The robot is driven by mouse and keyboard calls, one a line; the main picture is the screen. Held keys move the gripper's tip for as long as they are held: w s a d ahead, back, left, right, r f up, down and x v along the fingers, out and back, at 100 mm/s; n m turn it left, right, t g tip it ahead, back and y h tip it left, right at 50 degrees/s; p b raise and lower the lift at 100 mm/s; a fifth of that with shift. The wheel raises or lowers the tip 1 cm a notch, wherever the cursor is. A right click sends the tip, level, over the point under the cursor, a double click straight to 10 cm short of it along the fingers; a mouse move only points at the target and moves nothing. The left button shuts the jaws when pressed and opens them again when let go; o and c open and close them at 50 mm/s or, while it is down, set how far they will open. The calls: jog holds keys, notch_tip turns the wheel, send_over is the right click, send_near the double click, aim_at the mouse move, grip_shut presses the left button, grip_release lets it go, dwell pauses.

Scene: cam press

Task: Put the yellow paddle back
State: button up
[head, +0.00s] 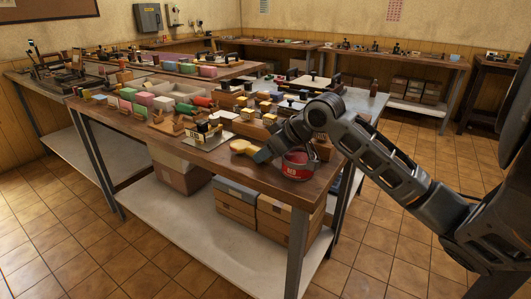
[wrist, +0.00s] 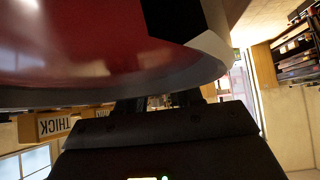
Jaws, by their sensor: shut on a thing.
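The yellow paddle (head: 242,147) shows in the head view near the front edge of the wooden workbench, a rounded yellow piece at the tip of my gripper (head: 261,156). My gripper reaches in from the right, low over the bench, and is shut on the paddle. The fingers cover part of it. In the wrist view a large red curved surface (wrist: 90,45), apparently this tin, fills the top and hides what the fingers hold.
A metal plate with a dark stamp-like tool (head: 203,137) stands left of the paddle. Coloured blocks and trays (head: 150,97) crowd the bench behind. A wooden block marked THICK (wrist: 55,125) shows in the wrist view.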

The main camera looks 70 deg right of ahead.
jog(key=shift+f+b, duration=0.7)
